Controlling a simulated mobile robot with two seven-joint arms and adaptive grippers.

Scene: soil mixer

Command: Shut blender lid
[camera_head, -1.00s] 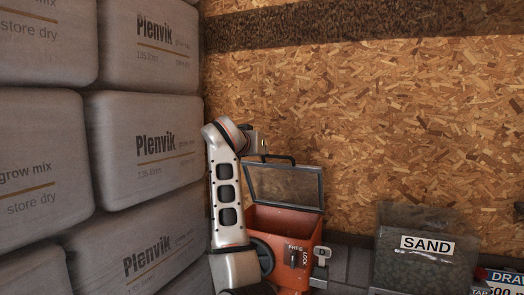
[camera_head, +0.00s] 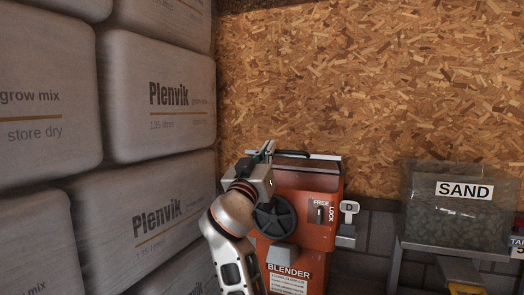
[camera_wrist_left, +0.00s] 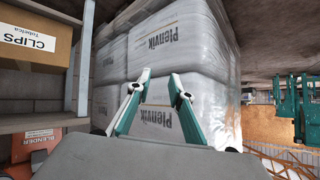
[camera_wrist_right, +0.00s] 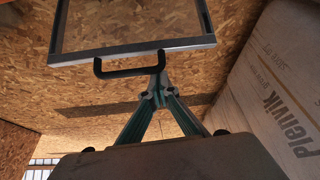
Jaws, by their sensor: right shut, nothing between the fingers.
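The orange blender (camera_head: 320,185) stands against the chipboard wall in the head view. Its framed, clear-windowed lid (camera_head: 325,157) shows nearly edge-on above the body, with a dark strip below it. How far it is closed is hard to tell. My right gripper (camera_head: 268,148) is shut and empty at the lid's left, close to its black handle (camera_head: 292,153). In the right wrist view, the shut fingertips (camera_wrist_right: 161,83) are beside the right end of the handle (camera_wrist_right: 128,71), below the lid frame (camera_wrist_right: 135,52); contact is unclear. My left gripper (camera_wrist_left: 160,76) is open and empty, facing the bags.
Stacked Plenvik bags (camera_head: 160,95) rise close on the left. A sand bin (camera_head: 455,210) stands at the right. The blender front has a dark round knob (camera_head: 275,217) and a FREE/LOCK switch (camera_head: 319,213). A clips box (camera_wrist_left: 35,45) sits on a shelf at the left wrist view's left.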

